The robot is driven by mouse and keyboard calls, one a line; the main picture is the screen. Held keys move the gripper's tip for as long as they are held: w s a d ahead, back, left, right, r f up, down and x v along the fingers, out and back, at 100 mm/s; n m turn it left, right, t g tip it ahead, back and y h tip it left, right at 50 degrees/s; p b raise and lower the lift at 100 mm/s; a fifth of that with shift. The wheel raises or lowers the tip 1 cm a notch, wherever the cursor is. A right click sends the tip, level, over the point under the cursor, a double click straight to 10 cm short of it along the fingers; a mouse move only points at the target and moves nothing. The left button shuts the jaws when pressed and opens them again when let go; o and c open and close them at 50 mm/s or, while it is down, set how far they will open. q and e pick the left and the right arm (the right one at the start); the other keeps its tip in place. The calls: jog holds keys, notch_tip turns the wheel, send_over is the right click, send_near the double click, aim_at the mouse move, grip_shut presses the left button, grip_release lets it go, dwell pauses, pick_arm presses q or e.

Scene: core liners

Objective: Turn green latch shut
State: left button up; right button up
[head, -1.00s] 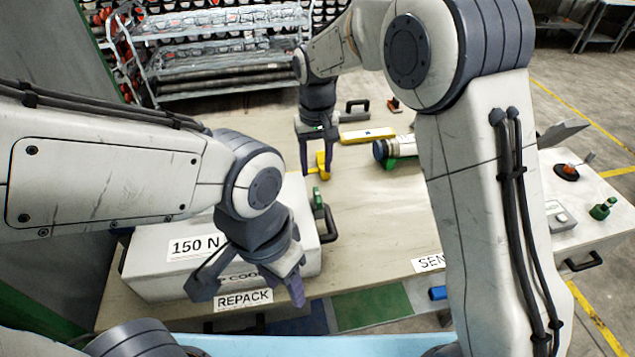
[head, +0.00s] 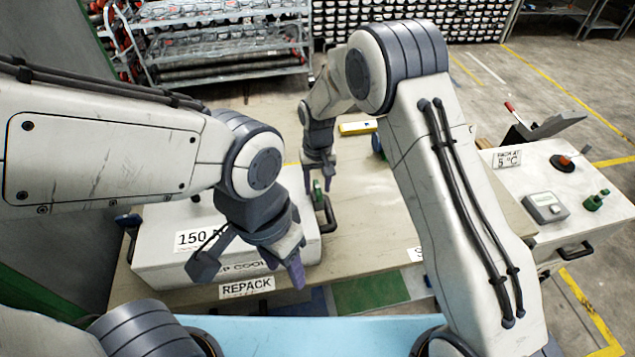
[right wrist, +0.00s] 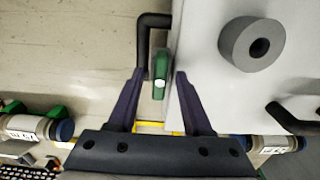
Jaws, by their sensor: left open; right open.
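The green latch (head: 317,194) is on the right side of the pale cooler box (head: 160,268), beside a black handle (head: 330,216). In the right wrist view the latch (right wrist: 160,68) lies lengthwise along the box edge, between the fingers of my right gripper (right wrist: 160,76). Those fingers are open on either side of it, with gaps showing, so they do not grip it. In the head view my right gripper (head: 317,182) partly hides the latch. My left gripper (head: 247,272) is open and empty over the front of the box.
A yellow block (head: 357,127) and a blue-capped tube (head: 377,146) lie on the table behind. The right wrist view shows a grey ring (right wrist: 231,46) on the box. A white unit with a green part (head: 595,201) stands at right. The table's middle is mostly clear.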

grip_shut()
jog(key=shift+n, duration=0.4)
jog(key=n+b, duration=0.1)
jog(key=n, duration=0.2)
jog(key=shift+n, duration=0.3)
jog(key=n+b, duration=0.1)
jog(key=n, duration=0.3)
jog(key=shift+w+n+b, duration=0.1)
jog(key=shift+n+b, duration=0.2)
jog(key=n, duration=0.4)
jog(key=shift+b, duration=0.4)
jog(key=shift+r+n, duration=0.15)
jog(key=shift+n, duration=2.35)
